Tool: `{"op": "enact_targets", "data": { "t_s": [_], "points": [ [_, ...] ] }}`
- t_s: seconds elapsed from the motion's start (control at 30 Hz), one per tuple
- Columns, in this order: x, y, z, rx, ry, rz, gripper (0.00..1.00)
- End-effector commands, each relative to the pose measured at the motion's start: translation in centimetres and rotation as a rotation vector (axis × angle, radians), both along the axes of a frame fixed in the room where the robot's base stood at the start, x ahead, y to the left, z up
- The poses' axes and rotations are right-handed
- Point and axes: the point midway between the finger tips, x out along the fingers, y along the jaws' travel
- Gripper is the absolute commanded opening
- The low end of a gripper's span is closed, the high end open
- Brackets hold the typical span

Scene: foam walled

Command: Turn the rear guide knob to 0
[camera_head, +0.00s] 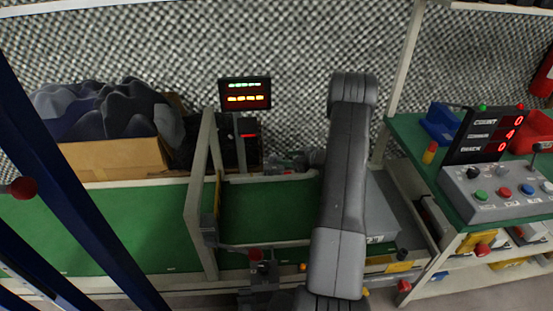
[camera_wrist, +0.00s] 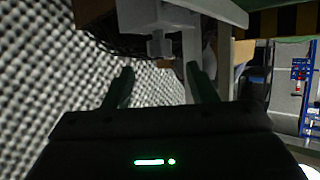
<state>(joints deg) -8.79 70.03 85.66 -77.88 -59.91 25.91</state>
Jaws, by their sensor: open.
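In the wrist view my gripper (camera_wrist: 162,86) is open, with its two dark fingers apart and nothing between them. A grey knob-like part (camera_wrist: 160,46) hangs on a fitting just beyond the fingertips, roughly in line with the gap; it looks apart from both fingers. I cannot read any scale or pointer on it. In the head view the green conveyor (camera_head: 265,212) has grey guide hardware (camera_head: 290,162) at its rear edge, partly hidden by my arm. My gripper is not clearly seen there.
A front fitting with a red knob (camera_head: 254,254) stands at the conveyor's near edge. A grey frame post (camera_head: 200,200) crosses the belt. A cardboard box (camera_head: 115,158) is at left, a lit display (camera_head: 245,94) behind, and a control box (camera_head: 495,190) at right.

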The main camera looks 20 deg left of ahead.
Motion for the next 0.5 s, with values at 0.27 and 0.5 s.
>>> {"op": "enact_targets", "data": {
  "t_s": [0.27,0.5],
  "points": [
    [1.1,4.5,-2.0,0.0,-0.001,0.002,0.52],
    [1.5,5.8,-2.5,-0.001,-0.002,0.001,0.52]
  ]
}}
